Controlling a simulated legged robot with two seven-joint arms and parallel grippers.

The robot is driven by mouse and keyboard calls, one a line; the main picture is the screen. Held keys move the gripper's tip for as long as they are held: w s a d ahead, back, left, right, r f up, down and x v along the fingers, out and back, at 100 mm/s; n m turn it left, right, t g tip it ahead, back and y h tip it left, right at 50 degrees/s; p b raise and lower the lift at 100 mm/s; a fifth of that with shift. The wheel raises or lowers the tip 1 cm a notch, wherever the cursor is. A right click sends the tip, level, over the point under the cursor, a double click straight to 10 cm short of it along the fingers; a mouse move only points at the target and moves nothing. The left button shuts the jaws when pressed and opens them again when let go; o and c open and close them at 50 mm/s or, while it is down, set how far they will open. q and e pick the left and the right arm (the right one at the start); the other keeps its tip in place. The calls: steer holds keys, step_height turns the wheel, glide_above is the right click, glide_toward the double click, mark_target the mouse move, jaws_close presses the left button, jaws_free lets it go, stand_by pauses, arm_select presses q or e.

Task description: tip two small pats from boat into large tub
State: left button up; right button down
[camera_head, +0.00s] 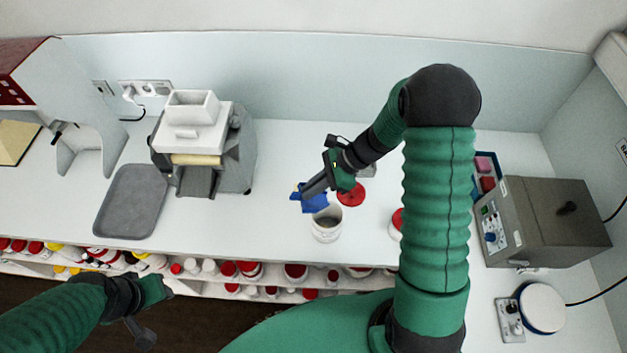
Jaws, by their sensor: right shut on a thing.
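My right gripper (308,190) is shut on the blue boat (316,204) and holds it above the bench, at the back left of the large tub's mouth. The boat looks tilted, and its inside is mostly hidden. The large tub (327,228) is white, upright and open, standing near the bench's front edge. I cannot make out the two small pats. My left gripper (150,310) is at the lower left, in front of the bench and far from the tub. I cannot tell whether its jaws are apart.
A red lid (352,194) lies behind the tub, and another red-topped pot (397,222) stands to its right. A grey tray (133,203) and a mill (205,140) are left. A metal box (545,225) is right. Shelves of tubs run below the front edge.

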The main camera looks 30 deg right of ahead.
steer(key=r+h+p, duration=0.1)
steer(key=p, duration=0.2)
steer(key=a+r+g+h+p, duration=0.1)
steer(key=h+p, duration=0.1)
steer(key=p, duration=0.2)
steer(key=shift+w+r+h, duration=0.1)
steer(key=shift+r+h, duration=0.1)
steer(key=shift+h, duration=0.1)
steer(key=shift+a+f, duration=0.1)
steer(key=shift+f, duration=0.15)
